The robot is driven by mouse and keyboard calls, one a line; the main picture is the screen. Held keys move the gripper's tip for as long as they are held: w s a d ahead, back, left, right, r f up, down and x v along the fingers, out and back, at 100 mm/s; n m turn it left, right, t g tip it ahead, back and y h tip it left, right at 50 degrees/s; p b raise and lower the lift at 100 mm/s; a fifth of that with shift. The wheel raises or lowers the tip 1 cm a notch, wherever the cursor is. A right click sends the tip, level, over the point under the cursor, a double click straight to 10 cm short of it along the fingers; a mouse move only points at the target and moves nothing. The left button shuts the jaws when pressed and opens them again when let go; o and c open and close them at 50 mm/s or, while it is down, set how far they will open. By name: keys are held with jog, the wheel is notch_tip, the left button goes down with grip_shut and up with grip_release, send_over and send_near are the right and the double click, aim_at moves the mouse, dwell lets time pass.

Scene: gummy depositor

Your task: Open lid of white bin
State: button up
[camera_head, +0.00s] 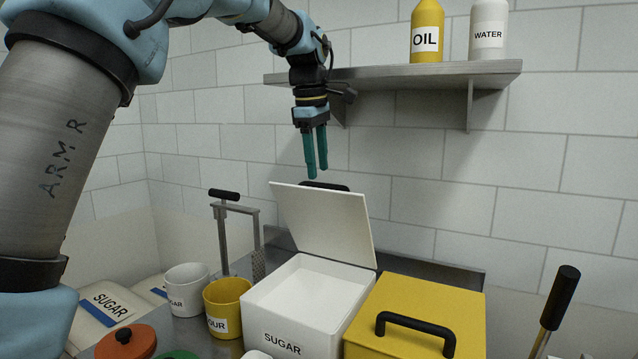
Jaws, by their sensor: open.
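The white bin (260,316), labelled SUGAR, stands in the middle of the counter. Its lid (322,222) is raised and leans back at the rear of the bin, so the pale inside shows. Part of a black handle (326,186) shows behind the lid's top edge. My gripper (318,172) is above the lid's top edge, pointing down, with its two teal fingers slightly apart and nothing between them. It appears close to the handle, but I cannot tell whether it touches it.
A yellow bin (462,305) with a black handle stands at the right, its lid closed. White and yellow mugs (228,302) stand at the left. A metal shelf (400,75) with oil and water bottles juts out at upper right. Sugar bags lie at lower left.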

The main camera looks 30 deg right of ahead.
jog(key=r, duration=0.4)
jog(key=a+r, duration=0.1)
jog(key=shift+s+r, duration=0.25)
jog(key=shift+r, duration=0.15)
